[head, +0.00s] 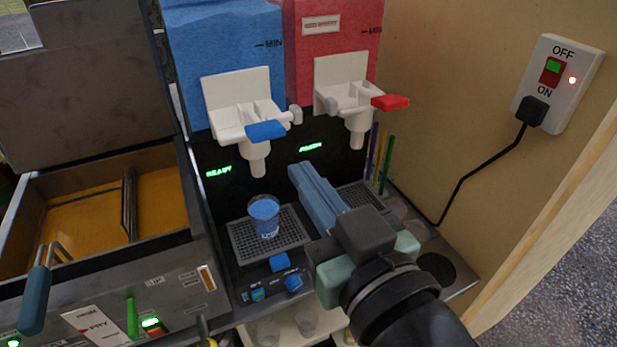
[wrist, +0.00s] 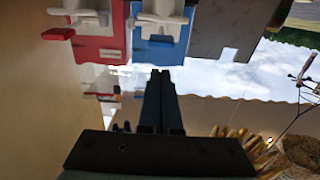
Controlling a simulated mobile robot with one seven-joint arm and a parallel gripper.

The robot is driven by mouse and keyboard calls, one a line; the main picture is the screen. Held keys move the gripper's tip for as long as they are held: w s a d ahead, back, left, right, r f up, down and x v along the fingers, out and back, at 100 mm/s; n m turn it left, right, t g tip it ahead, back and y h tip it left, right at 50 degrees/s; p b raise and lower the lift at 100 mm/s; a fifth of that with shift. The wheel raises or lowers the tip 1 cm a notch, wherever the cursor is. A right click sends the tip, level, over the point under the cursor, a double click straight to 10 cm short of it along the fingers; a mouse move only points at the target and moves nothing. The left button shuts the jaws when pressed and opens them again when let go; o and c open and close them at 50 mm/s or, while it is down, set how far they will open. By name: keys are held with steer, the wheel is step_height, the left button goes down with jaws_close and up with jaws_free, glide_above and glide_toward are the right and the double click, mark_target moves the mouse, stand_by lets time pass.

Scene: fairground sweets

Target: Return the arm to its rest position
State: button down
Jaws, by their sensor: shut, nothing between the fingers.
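My arm reaches in from the lower right of the head view. My gripper (head: 302,170) is shut and empty, its long blue-grey fingers pointing away, in front of the slush machine and above the drip trays. In the wrist view my gripper (wrist: 160,74) shows as two dark fingers pressed together, with nothing between them. A cup of blue slush (head: 264,216) stands on the left drip tray (head: 242,245), left of my fingers and apart from them. My arm hides part of the right drip tray (head: 362,197).
Blue (head: 226,60) and red (head: 330,45) tanks with spouts hang above. A fryer (head: 100,200) with basket handles stands left. Coloured straws (head: 379,160) stand beside the right tray. A switch box (head: 560,80) with a plugged cable is on the right wall.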

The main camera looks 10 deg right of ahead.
steer(key=s+a+r+m+t+h, duration=0.1)
steer(key=r+t+h, duration=0.1)
steer(key=r, duration=0.7)
steer(key=s+a+r+m+t+h, duration=0.1)
steer(key=r+t, duration=0.4)
steer(key=r, duration=0.4)
steer(key=s+a+r+m+t+h, duration=0.1)
steer(key=s+r+t+h, duration=0.1)
steer(key=r, duration=0.6)
steer(key=shift+a+r+m+t+h, duration=0.3)
steer(key=shift+r+t, duration=0.1)
steer(key=shift+t, duration=0.3)
steer(key=shift+f, duration=0.15)
